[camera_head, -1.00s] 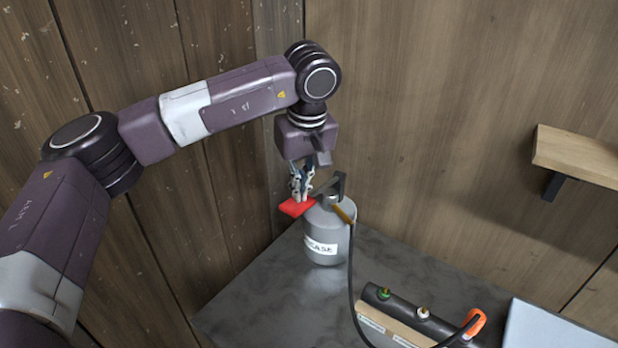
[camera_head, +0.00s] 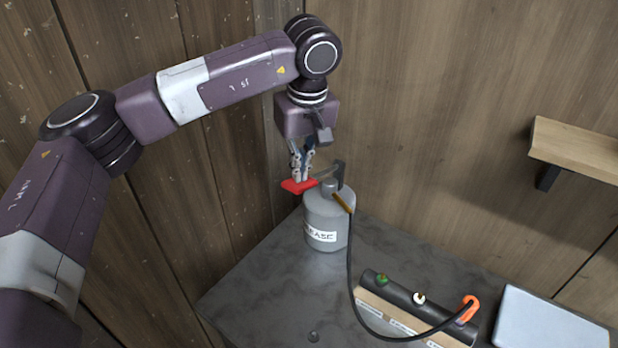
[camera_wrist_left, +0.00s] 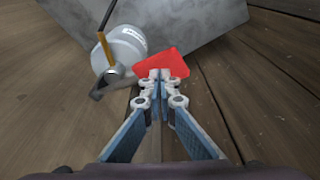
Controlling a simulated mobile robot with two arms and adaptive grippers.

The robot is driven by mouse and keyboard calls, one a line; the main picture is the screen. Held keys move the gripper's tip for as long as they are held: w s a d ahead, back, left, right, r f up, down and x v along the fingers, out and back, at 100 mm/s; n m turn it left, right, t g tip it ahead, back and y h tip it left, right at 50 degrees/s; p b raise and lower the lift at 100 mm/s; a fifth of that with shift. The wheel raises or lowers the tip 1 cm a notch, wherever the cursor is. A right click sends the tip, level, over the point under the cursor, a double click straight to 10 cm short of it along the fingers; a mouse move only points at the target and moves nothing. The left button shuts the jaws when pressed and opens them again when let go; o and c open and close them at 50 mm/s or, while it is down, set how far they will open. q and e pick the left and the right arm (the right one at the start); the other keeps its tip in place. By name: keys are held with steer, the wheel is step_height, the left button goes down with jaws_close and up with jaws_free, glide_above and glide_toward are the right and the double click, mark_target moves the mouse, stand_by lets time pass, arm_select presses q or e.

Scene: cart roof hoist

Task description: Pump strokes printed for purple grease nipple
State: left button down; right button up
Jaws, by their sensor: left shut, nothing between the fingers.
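The grey grease pump (camera_head: 327,220) stands upright on the dark bench, with a label ending in "EASE". Its lever ends in a flat red pad (camera_head: 299,186), which also shows in the left wrist view (camera_wrist_left: 174,62). My left gripper (camera_head: 301,176) is shut and empty, pointing down with its tips at the pad; I cannot tell whether they touch. A black hose runs from the pump to an orange coupler (camera_head: 470,303) at the right end of a black bar (camera_head: 400,293). Purple shows just under the coupler. A green nipple (camera_head: 382,279) and a whitish nipple (camera_head: 419,298) stand uncovered on the bar.
A wooden strip with small labels (camera_head: 372,305) runs along the bar's front; its print is too small to read. A pale flat panel (camera_head: 548,325) lies at the right. A wooden shelf (camera_head: 575,148) juts from the wall. Plank walls stand close behind the pump and left of it.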

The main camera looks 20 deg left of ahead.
arm_select(q)
step_height(320, 180, down, 7)
steer(key=b, duration=0.4)
step_height(320, 180, up, 9)
steer(key=p, duration=0.6)
steer(key=shift+f, duration=0.2)
steer(key=shift+f, duration=0.15)
step_height(320, 180, down, 9)
steer(key=b, duration=0.6)
step_height(320, 180, up, 9)
steer(key=p, duration=0.6)
stand_by(0.3)
